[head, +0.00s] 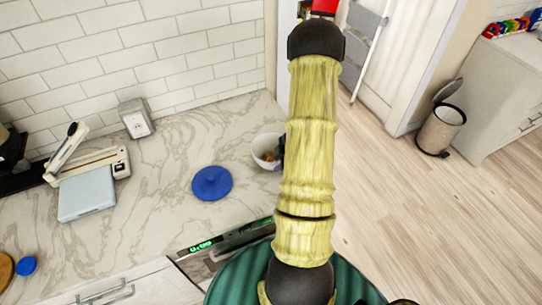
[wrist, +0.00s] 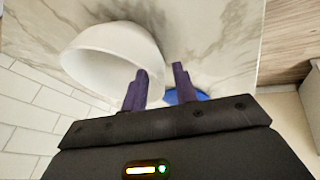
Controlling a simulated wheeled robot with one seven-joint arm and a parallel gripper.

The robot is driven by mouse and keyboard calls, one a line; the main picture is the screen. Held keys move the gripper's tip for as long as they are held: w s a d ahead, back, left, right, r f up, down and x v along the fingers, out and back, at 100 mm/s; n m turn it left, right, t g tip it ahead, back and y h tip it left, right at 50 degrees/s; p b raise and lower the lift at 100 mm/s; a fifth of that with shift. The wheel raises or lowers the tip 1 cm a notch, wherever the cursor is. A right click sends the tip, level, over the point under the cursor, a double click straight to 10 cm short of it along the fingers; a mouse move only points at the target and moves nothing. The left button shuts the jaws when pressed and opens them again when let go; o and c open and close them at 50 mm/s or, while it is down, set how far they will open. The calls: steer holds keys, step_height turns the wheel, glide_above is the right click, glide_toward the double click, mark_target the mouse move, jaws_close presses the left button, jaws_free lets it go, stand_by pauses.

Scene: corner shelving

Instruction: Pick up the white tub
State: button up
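The white tub (head: 262,146) is a round white bowl-like vessel on the marble counter, with something brownish inside. My arm hides its right side in the head view. In the wrist view the tub (wrist: 112,50) fills the upper left, its opening facing down-left in the picture. My gripper (wrist: 160,78) has two purple fingers, apart with a gap between them. The left finger overlaps the tub's right side and the right finger is just outside it, so the tub's edge shows between them. I cannot tell whether either finger touches. In the head view my gripper is mostly hidden behind my arm.
A blue round lid (head: 211,183) lies flat on the counter left of the tub. A grey box (head: 136,118) and a white appliance (head: 88,180) stand farther left by the tiled wall. The counter (head: 165,170) between is clear. A trash bin (head: 440,130) stands on the floor at right.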

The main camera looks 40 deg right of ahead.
mark_target(267, 169)
steer(key=shift+w+p+x, duration=0.25)
steer(key=shift+p+x, duration=0.25)
steer(key=shift+x, duration=2.15)
steer(key=shift+d+r, duration=0.1)
steer(key=shift+r, duration=0.05)
steer(key=shift+w, duration=0.1)
steer(key=c, duration=0.6)
jaws_close()
